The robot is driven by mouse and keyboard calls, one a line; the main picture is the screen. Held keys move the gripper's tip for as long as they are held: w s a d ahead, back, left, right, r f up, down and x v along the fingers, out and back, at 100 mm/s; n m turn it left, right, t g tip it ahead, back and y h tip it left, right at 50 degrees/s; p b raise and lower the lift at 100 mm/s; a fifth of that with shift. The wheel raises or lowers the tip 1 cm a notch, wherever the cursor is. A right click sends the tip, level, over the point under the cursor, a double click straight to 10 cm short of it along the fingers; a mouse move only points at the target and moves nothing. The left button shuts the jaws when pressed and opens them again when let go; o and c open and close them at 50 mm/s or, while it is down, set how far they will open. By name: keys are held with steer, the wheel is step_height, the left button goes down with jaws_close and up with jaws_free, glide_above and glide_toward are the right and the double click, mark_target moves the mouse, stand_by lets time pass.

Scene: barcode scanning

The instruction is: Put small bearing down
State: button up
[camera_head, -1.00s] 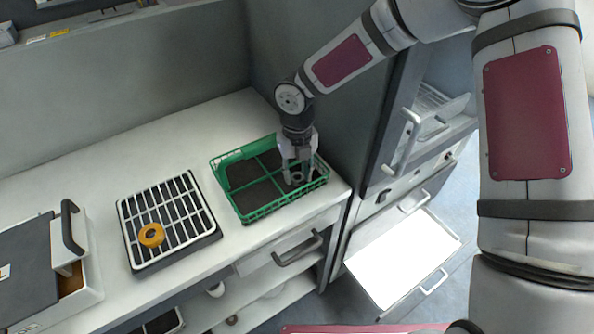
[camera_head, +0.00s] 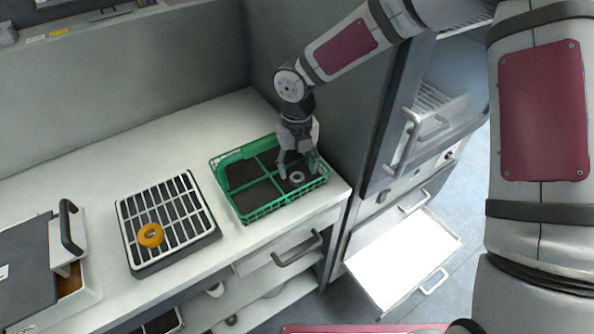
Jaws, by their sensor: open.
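The small bearing (camera_head: 297,177) is a small grey ring. It lies in the front right compartment of the green crate (camera_head: 246,214), which has a dark floor and green dividers. My gripper (camera_head: 298,172) is open above that compartment, with its fingers spread around and just above the bearing. It holds nothing. I cannot tell whether a fingertip touches the crate's floor or the bearing.
A box with a dark lid (camera_head: 28,268) is at the far left. A tall grey cabinet stands close right of the crate. An open white drawer (camera_head: 402,258) is below.

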mark_target(298, 176)
step_height(298, 176, up, 10)
steer(key=shift+f, duration=0.2)
steer(key=shift+d, duration=0.1)
steer(key=s+d+r+m+t+h, duration=0.1)
steer(key=s+d+r+m, duration=0.5)
steer(key=m, duration=0.4)
steer(key=s+d+r+m+t+h, duration=0.15)
steer(key=s+d+r+m, duration=0.25)
steer(key=d+r+m, duration=0.5)
steer(key=s+d+r+m+t+y, duration=0.1)
steer(key=s+d+m, duration=0.1)
steer(key=s+m, duration=0.5)
steer(key=s+d+r+m+t+y, duration=0.1)
steer(key=s+d+m, duration=0.2)
steer(key=s+m, duration=0.4)
steer(key=m, duration=0.7)
steer(key=shift+r+m+t, duration=0.3)
steer(key=shift+t, duration=0.05)
steer(key=shift+d+y, duration=0.1)
steer(key=shift+y, duration=0.15)
